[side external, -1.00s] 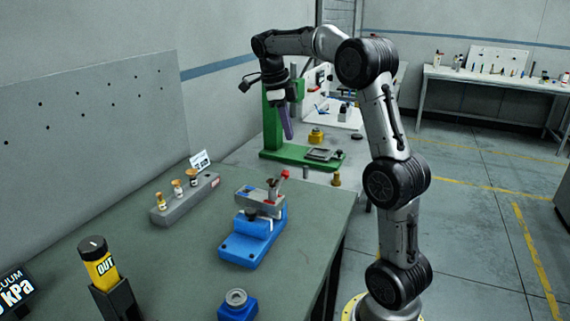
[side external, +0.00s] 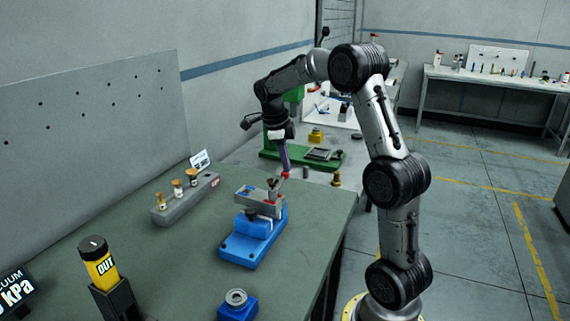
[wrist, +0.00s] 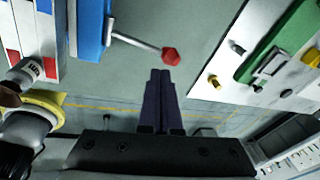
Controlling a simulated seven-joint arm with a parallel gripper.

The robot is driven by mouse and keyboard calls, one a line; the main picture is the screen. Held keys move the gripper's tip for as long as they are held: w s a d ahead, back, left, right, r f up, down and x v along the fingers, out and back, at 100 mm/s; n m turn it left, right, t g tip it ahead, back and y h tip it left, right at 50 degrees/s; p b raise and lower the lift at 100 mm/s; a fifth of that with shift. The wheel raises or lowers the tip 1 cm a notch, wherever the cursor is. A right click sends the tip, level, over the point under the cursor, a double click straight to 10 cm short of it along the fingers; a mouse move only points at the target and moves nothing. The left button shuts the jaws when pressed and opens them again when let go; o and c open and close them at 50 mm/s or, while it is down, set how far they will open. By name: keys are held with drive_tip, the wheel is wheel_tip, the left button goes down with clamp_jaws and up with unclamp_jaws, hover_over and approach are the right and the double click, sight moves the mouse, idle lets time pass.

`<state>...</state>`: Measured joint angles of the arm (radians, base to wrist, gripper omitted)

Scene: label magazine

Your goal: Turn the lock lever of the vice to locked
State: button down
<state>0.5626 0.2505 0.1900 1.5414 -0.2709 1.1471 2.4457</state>
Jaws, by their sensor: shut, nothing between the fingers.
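The blue vice (side external: 255,234) stands on the green-grey bench with a grey metal block (side external: 259,199) on top. Its lock lever ends in a red knob (side external: 285,175) at the vice's far right corner. In the wrist view the lever is a thin rod reaching from the blue body (wrist: 90,22) to the red knob (wrist: 171,56). My gripper (side external: 286,168) points down beside the knob, its purple-grey fingers shut and empty. In the wrist view the fingertips (wrist: 161,74) lie just short of the knob; I cannot tell whether they touch it.
A grey rack (side external: 184,202) with several cork-topped bottles stands left of the vice. A yellow OUT cylinder (side external: 99,263) in a black holder and a blue fixture (side external: 237,306) are nearer the camera. A green press base (side external: 270,157) stands behind.

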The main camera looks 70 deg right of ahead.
drive_tip(key=shift+w+d+f, duration=0.25)
drive_tip(key=shift+d+f, duration=0.05)
drive_tip(key=shift+f, duration=0.15)
drive_tip(key=shift+d+f+y, duration=0.6)
drive_tip(key=shift+y, duration=0.1)
drive_tip(key=shift+d+f, duration=0.2)
drive_tip(key=shift+f, duration=0.1)
